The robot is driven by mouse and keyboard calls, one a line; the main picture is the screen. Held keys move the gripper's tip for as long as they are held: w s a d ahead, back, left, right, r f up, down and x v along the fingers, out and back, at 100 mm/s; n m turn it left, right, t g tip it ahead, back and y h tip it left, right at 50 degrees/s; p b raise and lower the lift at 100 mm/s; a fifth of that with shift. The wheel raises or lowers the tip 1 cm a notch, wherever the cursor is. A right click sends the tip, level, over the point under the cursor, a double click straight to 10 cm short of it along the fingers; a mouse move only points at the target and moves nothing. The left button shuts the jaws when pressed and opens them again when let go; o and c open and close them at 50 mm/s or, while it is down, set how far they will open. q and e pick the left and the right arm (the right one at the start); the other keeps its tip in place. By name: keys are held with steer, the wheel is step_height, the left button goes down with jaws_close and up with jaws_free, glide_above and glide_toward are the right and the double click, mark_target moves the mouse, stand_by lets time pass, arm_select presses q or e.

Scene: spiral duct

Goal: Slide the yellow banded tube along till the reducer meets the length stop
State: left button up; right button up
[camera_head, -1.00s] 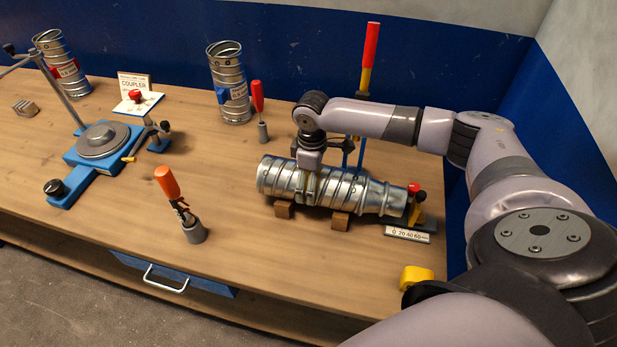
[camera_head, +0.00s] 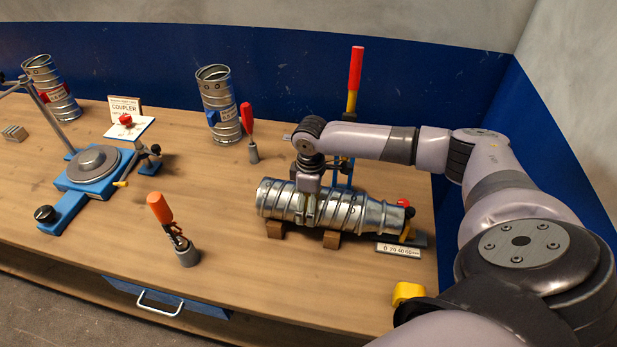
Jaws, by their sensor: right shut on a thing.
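The metal spiral tube (camera_head: 278,200) lies on its side on two wooden blocks at the right of the bench; a yellow band is not clear on it. Its right end narrows into the reducer (camera_head: 384,216). The reducer's narrow end is close to the length stop (camera_head: 407,228), which has a red knob and a yellow part; I cannot tell if they touch. My right gripper (camera_head: 306,208) comes down from above and is shut on the tube around its middle. Its fingertips are partly hidden against the metal. My left gripper is not in view.
A white scale (camera_head: 398,250) lies in front of the stop. A blue turntable fixture (camera_head: 94,168), a coupler sign (camera_head: 125,110) and upright ducts (camera_head: 219,105) stand further left.

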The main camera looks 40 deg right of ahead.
steer(key=shift+d, duration=0.1)
steer(key=o, duration=1.3)
steer(key=shift+s, duration=0.1)
steer(key=shift+o, duration=0.2)
step_height(320, 180, up, 12)
